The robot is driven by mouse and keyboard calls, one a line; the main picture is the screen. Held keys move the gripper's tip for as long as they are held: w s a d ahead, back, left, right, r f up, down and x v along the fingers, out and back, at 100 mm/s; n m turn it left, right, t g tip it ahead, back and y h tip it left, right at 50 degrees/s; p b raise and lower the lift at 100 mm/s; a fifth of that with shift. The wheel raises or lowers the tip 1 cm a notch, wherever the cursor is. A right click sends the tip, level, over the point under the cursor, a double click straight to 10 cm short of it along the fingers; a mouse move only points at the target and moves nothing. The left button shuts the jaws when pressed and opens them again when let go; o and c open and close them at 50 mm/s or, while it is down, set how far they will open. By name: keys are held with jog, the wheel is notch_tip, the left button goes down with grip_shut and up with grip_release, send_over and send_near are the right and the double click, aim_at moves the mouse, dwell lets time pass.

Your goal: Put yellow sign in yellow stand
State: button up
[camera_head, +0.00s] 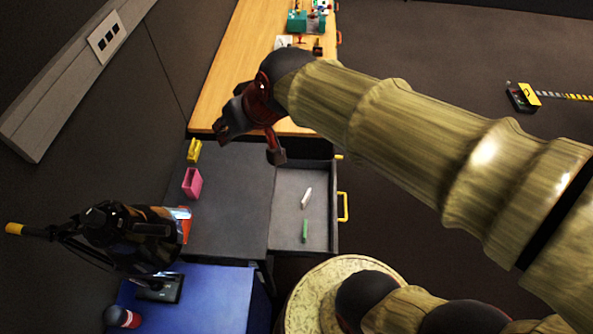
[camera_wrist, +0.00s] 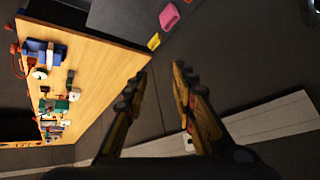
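A small yellow block-like piece (camera_head: 193,150), which looks like the yellow stand, sits on the dark grey cabinet top near the wall. It also shows in the wrist view (camera_wrist: 153,42), beyond the fingertips. I cannot make out a separate yellow sign in either view. My gripper (camera_head: 249,146) is above the seam between the wooden table and the grey cabinet, right of the yellow piece and apart from it. In the wrist view my gripper (camera_wrist: 158,80) has its two fingers spread with nothing between them.
A pink stand (camera_head: 192,182) is beside the yellow piece. An open drawer (camera_head: 287,225) holds a white piece (camera_head: 306,198) and a green piece (camera_head: 304,231). A wooden table (camera_head: 225,90) carries several items at its far end. A blue surface (camera_head: 215,300) is nearer.

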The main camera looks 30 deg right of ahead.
jog(key=s+d+f+g+h, duration=0.1)
jog(key=s+d+f, duration=0.1)
jog(key=s, duration=0.5)
jog(key=s+d+f+h, duration=0.1)
jog(key=s+d, duration=0.4)
jog(key=s, duration=0.2)
jog(key=shift+f+g, duration=0.35)
jog(key=shift+g, duration=0.05)
